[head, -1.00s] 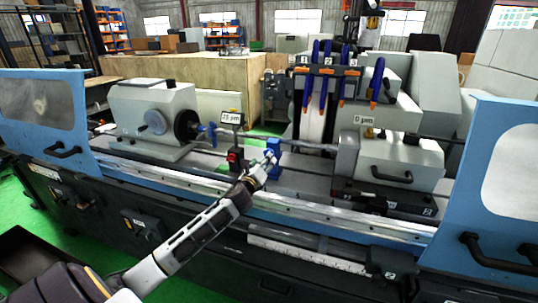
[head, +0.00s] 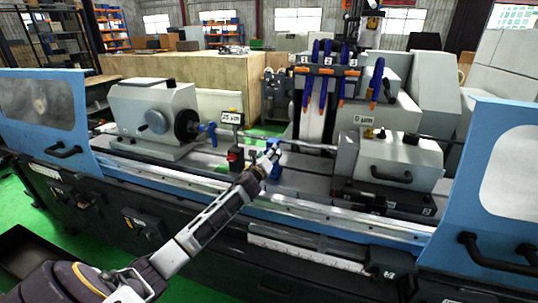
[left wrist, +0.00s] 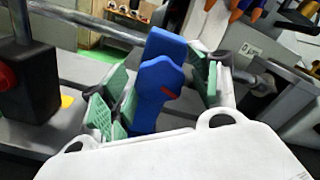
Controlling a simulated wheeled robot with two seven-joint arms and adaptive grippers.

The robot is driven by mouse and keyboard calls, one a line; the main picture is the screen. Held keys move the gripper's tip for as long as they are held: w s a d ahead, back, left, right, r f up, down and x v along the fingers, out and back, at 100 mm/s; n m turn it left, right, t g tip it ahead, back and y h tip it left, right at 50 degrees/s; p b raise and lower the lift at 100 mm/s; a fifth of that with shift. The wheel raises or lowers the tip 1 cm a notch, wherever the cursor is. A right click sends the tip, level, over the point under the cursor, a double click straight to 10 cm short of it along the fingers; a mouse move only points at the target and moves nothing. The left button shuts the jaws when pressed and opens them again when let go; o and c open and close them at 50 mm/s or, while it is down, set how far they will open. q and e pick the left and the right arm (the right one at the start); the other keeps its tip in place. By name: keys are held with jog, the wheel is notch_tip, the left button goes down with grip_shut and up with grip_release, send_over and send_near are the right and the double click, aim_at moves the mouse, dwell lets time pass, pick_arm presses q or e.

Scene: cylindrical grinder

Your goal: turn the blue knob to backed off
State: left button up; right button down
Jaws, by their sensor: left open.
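The blue knob (left wrist: 158,92) stands in the middle of the left wrist view, with a small red mark on its face. Its lower part is hidden behind the white gripper body. My left gripper (left wrist: 155,98) is open, with green pads on either side of the knob; I cannot tell whether they touch it. In the head view my left gripper (head: 271,157) covers most of the knob (head: 276,173), leaving some blue visible below the fingers. My right gripper is not in view.
A red button on a dark box (head: 235,158) stands just left of the gripper. It also shows in the left wrist view (left wrist: 7,77). A label reading 25 µm (head: 231,117) is above it. A grey bar (left wrist: 95,22) runs behind the knob.

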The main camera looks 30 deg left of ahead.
pick_arm(q)
jog(key=shift+w, duration=0.2)
jog(key=c, duration=1)
jog(key=shift+c, duration=0.2)
